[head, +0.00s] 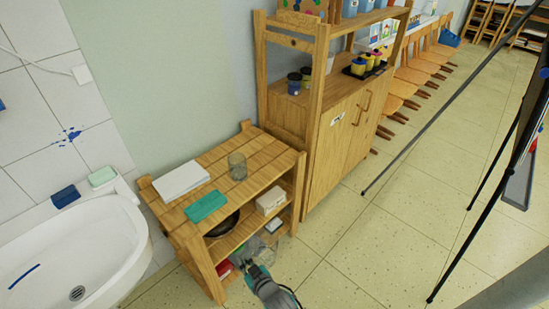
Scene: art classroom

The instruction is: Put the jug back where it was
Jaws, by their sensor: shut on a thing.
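My gripper (254,266) reaches in at the open front of the low wooden shelf unit (203,262), near its lower boards. It is shut on a clear, see-through thing, which looks like the jug (266,254). The jug's outline is faint and small, and my gripper hides part of it. I cannot tell whether its base touches a board. A clear glass vessel (237,166) stands upright on the unit's top, apart from my gripper.
White paper (181,181) and a teal cloth (206,206) lie on the unit's top. A dark bowl (223,226) and a pale box (270,201) sit on the shelf below. A sink (110,235) is left, a tall cabinet (335,145) behind. Easel legs (465,243) stand right; floor between is clear.

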